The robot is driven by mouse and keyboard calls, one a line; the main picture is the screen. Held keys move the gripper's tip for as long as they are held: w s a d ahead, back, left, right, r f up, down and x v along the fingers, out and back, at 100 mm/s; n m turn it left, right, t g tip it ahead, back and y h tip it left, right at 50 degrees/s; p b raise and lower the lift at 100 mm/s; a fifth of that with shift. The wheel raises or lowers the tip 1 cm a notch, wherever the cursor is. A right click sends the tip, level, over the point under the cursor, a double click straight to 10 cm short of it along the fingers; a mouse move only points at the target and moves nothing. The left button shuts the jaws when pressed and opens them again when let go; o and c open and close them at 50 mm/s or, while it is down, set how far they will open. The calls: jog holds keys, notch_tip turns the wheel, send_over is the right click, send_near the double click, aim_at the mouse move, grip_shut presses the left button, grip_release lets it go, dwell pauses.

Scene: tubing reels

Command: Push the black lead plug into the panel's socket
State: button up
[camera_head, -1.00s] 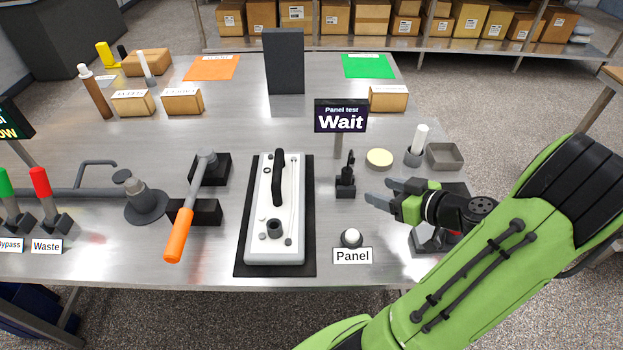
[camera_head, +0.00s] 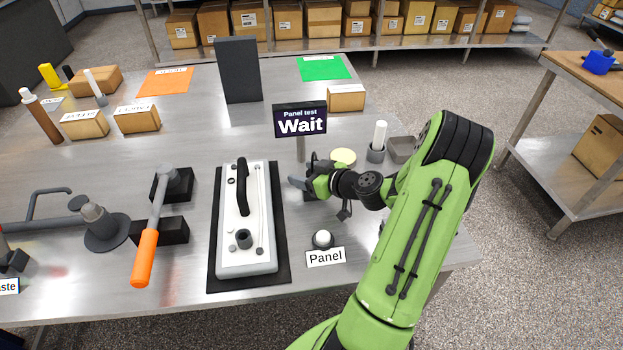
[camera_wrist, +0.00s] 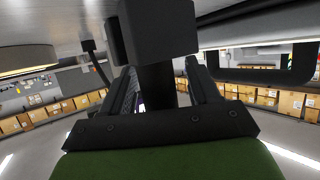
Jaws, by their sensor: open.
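The white panel (camera_head: 260,215) lies on a black mat, with an arched black handle and a dark round ring (camera_head: 244,238) near its front end, which looks like the socket. My gripper (camera_head: 299,183) is to the right of the panel, low over the table. In the wrist view its two fingers (camera_wrist: 160,84) are apart on either side of a dark upright stem, the black lead plug (camera_wrist: 156,98). A black block, the plug's stand (camera_wrist: 156,30), is just beyond the fingertips. In the head view my gripper hides most of the plug. I cannot tell whether the fingers touch it.
The "Panel test: Wait" sign (camera_head: 300,121) stands just behind my gripper. A white knob (camera_head: 323,238) with a "Panel" label is in front. A pale disc (camera_head: 343,157) and a cup with a white rod (camera_head: 378,142) stand behind my wrist. An orange-handled lever (camera_head: 146,255) is left of the panel.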

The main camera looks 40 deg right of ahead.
jog(key=c, duration=1)
jog(key=shift+r, duration=0.15)
jog(key=shift+c, duration=0.2)
